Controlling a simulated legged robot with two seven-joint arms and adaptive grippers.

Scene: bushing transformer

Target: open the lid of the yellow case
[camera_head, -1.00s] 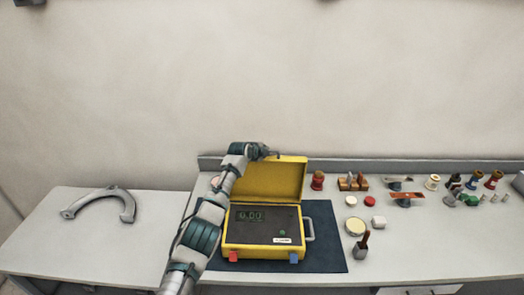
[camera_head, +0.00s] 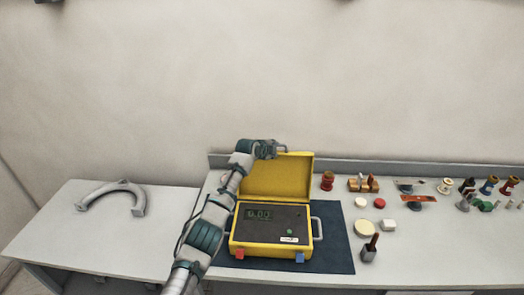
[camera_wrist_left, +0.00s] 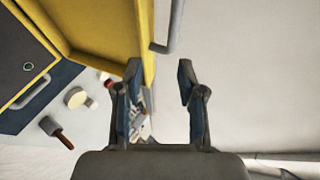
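The yellow case (camera_head: 272,249) sits on a dark mat with its lid (camera_head: 277,177) standing up, leaning back toward the wall. Its dark panel (camera_head: 271,222) with a green display faces up. My right gripper is not in view.
The dark mat (camera_head: 335,262) lies under the case. Right of it are a round cream container (camera_head: 365,228), a white block (camera_head: 388,225), a brush-like tool (camera_head: 370,248) and several small parts. A grey curved handle (camera_head: 112,190) lies on the left table. The wall is behind.

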